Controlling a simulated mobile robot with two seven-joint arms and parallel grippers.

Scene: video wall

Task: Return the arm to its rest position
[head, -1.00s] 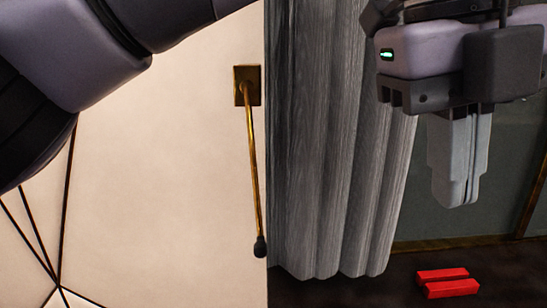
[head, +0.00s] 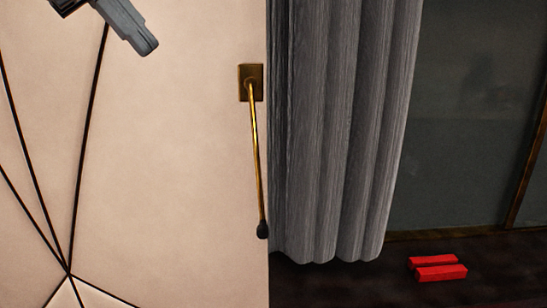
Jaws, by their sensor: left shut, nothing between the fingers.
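My left gripper (head: 143,43) shows at the top left of the head view, in front of the pale wall panel. Its grey fingers are together, with nothing between them, and point down to the right. Most of the left arm is outside the picture. My right gripper does not show.
A pale panel (head: 190,190) with dark lines fills the left side. A brass rod (head: 256,150) with a dark tip hangs from a brass plate on it. A grey curtain (head: 335,130) hangs right of the panel. Red blocks (head: 438,268) lie on the dark floor (head: 500,285).

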